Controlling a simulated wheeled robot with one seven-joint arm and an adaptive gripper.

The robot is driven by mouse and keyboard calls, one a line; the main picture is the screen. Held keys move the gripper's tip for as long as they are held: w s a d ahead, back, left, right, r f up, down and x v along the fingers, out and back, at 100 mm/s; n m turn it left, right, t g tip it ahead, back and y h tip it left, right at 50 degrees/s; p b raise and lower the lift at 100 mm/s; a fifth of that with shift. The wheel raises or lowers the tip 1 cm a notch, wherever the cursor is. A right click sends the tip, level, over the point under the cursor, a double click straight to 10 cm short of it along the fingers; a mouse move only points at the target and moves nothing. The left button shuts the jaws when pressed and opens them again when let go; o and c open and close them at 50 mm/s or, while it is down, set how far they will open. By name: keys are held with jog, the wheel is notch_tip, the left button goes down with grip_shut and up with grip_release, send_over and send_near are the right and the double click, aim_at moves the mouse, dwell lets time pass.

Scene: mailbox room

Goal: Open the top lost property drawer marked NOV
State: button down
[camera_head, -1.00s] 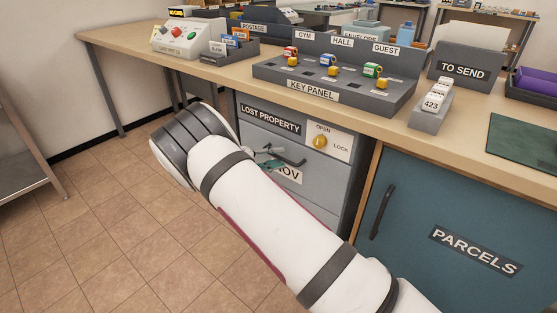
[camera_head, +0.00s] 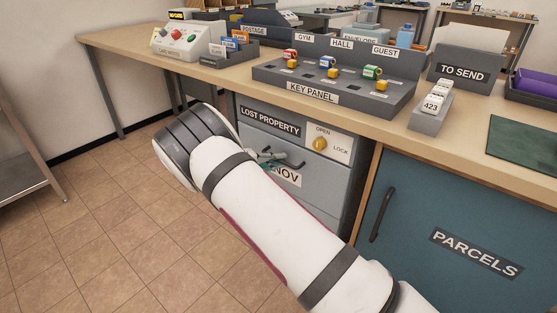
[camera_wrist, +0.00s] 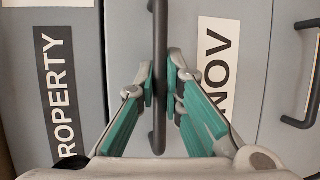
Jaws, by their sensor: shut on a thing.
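The top lost property drawer (camera_head: 325,178) is a grey front with a white NOV label, partly hidden by my arm in the head view. The NOV label (camera_wrist: 217,62) shows clearly in the wrist view. The drawer looks closed, its front about flush with the cabinet. Its dark bar handle (camera_wrist: 159,35) runs between the teal-padded fingers of my gripper (camera_wrist: 161,88), which are shut on it near its middle. In the head view my gripper is mostly hidden behind my own arm; the handle's right end (camera_head: 297,160) shows.
A yellow knob (camera_head: 319,143) on an OPEN/LOCK plate sits right of the LOST PROPERTY sign (camera_head: 270,121). Another handle (camera_wrist: 306,95) is on the drawer below. The PARCELS door (camera_head: 450,220) is to the right. The counter with the key panel (camera_head: 335,95) lies above.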

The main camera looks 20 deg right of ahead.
jog(key=s+a, duration=0.8)
jog(key=a, duration=0.3)
jog(key=s+a, duration=0.7)
jog(key=a, duration=0.3)
jog(key=shift+s+a+p, duration=0.35)
jog(key=shift+a, duration=0.05)
jog(key=c, duration=1.7)
grip_release()
jog(key=v, duration=1.2)
